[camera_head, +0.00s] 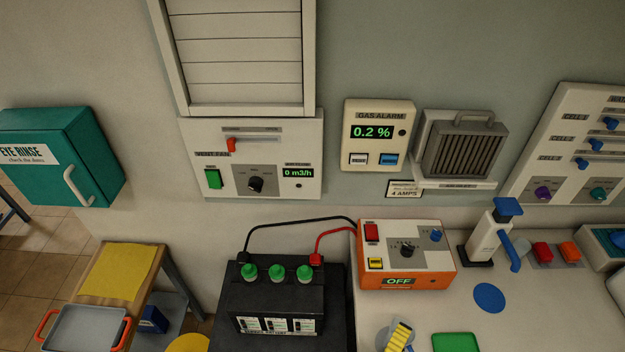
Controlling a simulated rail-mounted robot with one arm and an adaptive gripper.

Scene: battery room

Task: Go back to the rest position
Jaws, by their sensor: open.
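My gripper and arm do not show in this view, so where they are cannot be seen. The black battery (272,300) with three green caps stands at the lower middle. A black lead and a red lead run from its terminals to the orange and white charger (410,275), whose display reads OFF.
A bench (560,297) at the right bears the charger, a white device with blue handle (490,240) and a green pad (455,342). A low table at left holds a tray (85,328) and yellow cloth (121,271). The wall carries a vent fan panel (252,140), gas alarm (376,118) and eye rinse cabinet (85,140).

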